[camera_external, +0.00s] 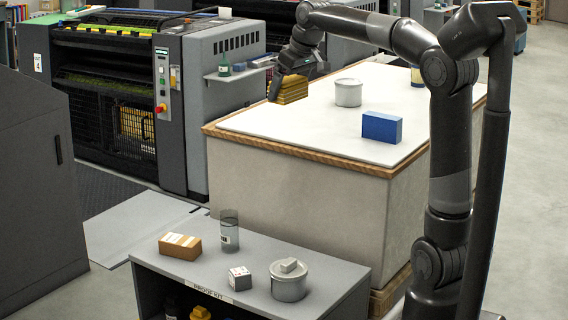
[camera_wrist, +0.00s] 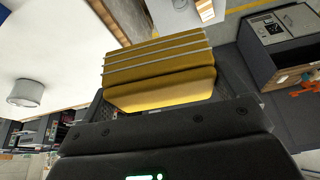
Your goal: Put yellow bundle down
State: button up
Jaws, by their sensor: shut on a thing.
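The yellow bundle (camera_external: 292,90) is at the far left corner of the white-topped stack (camera_external: 300,122) in the external view. My gripper (camera_external: 288,76) reaches it from above and is shut on it. In the wrist view the yellow bundle (camera_wrist: 160,75) sits between my fingers, with pale bands across it. Whether its underside touches the white top or hangs just above or beside its edge, I cannot tell.
A white tub (camera_external: 348,93) and a blue box (camera_external: 382,127) stand on the white top, right of the bundle. A grey bench (camera_external: 215,268) in front carries a brown box (camera_external: 180,246), a clear cylinder (camera_external: 229,232) and a lidded tin (camera_external: 288,286). The white top's front left is clear.

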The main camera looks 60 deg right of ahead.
aim_at(284, 88)
jog(key=shift+n, duration=0.4)
jog(key=a, duration=0.2)
jog(key=s+a+f, duration=0.1)
jog(key=a, duration=0.1)
jog(key=shift+a+f, duration=0.1)
jog(key=shift+w+f, duration=0.1)
jog(key=shift+f, duration=21.3)
jog(key=shift+f, duration=0.15)
jog(key=o, duration=0.8)
jog(key=shift+c, duration=0.2)
